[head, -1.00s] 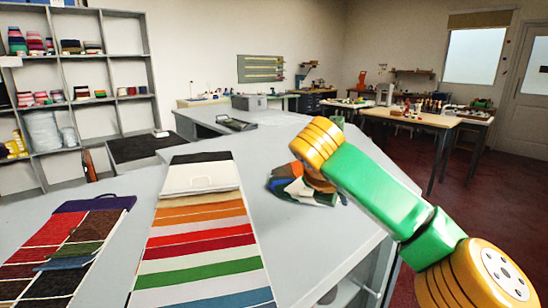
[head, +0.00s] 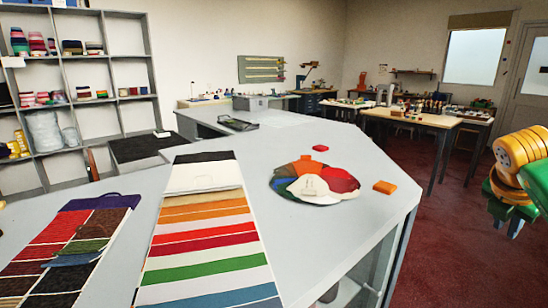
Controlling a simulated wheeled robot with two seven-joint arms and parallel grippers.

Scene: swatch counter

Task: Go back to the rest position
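My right gripper (head: 506,226) is at the far right edge in the head view, with orange and green arm parts above it. It hangs over the red floor, to the right of the counter and apart from everything on it. It looks empty, but it is small and partly hidden, so I cannot tell how far its fingers are apart. My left gripper is not in view. The grey counter (head: 330,240) bears a round fan of coloured swatches (head: 312,188), a small red block (head: 320,149) and an orange block (head: 384,187).
A long striped swatch card (head: 200,267) lies on the counter's middle, and a dark-toned swatch board (head: 60,250) lies at the left. A wooden table (head: 412,114) with small items stands at the back right. Red floor (head: 440,215) is free right of the counter.

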